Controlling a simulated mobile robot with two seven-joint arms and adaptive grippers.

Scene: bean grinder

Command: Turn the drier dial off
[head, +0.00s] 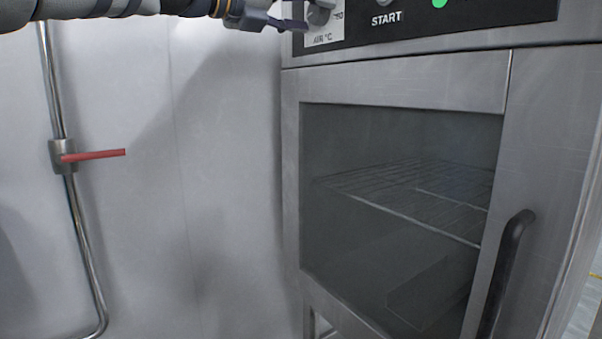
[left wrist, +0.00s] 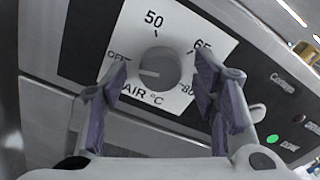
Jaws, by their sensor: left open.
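The drier dial is a round grey knob (left wrist: 158,68) on a white plate marked OFF, 50, 65 and 80, with "AIR °C" below it. A pale line on the knob points left, close to the OFF mark. The dial (head: 319,13) also shows at the top of the head view, cut by the frame edge. My left gripper (left wrist: 162,72) is open, with one purple-padded finger on each side of the knob. I cannot tell whether either finger touches it. In the head view the left gripper (head: 288,22) reaches the dial from the left. My right gripper is not in view.
The steel drier (head: 400,80) has a glass door with a wire rack (head: 420,195) inside and a black handle (head: 505,270). A START button (head: 384,3) and a lit green button (head: 439,3) lie right of the dial. A pipe with a red lever (head: 95,155) runs along the left wall.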

